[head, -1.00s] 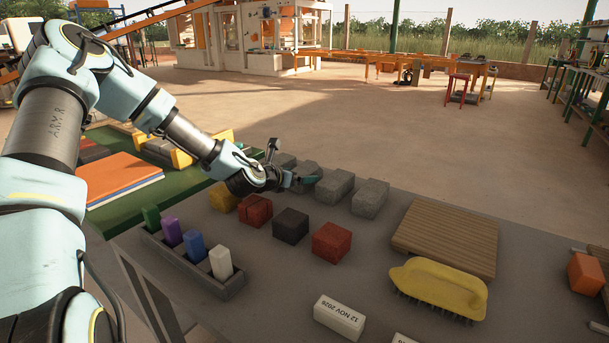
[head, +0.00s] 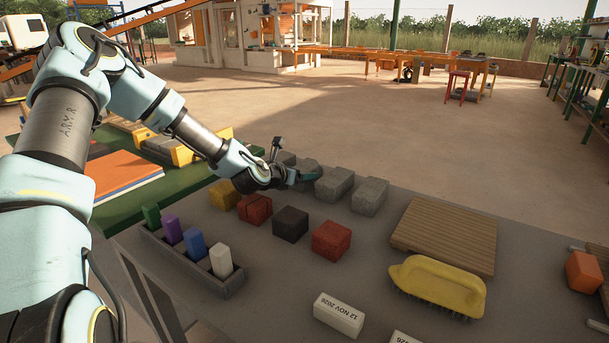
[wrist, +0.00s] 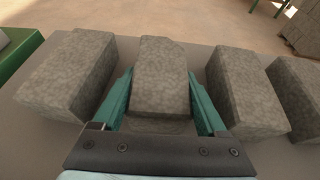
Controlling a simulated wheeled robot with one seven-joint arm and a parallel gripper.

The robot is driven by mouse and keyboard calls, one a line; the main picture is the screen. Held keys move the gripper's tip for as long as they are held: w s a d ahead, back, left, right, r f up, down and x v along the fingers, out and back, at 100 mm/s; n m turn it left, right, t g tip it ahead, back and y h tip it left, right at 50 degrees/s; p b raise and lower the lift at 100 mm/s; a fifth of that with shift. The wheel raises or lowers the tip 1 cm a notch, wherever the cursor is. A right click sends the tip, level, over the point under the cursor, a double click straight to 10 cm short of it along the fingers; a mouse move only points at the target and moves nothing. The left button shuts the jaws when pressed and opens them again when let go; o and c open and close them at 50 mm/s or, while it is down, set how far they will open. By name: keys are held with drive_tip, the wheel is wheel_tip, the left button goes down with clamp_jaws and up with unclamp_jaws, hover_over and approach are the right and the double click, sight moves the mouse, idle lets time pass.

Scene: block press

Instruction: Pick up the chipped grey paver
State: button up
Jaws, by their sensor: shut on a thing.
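Several grey pavers stand in a row at the back of the grey table. My gripper (head: 304,178) is at the second paver from the left (head: 310,165). In the wrist view, the teal fingers of my gripper (wrist: 160,98) are shut on this grey paver (wrist: 165,75), one on each side. It looks upright and level with its neighbours; I cannot tell whether it touches the table. Its far top edge looks uneven, but a chip is not clear. One paver (wrist: 70,75) is to its left, and two (wrist: 243,90) (wrist: 298,88) are to its right.
Yellow, red and dark blocks (head: 290,224) stand in front of the pavers. A rack of coloured sticks (head: 234,285), a wooden board (head: 445,235) and a yellow brush (head: 440,283) lie nearer. Open ground lies behind the table.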

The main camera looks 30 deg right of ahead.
clamp_jaws()
drive_tip(key=shift+r, duration=0.25)
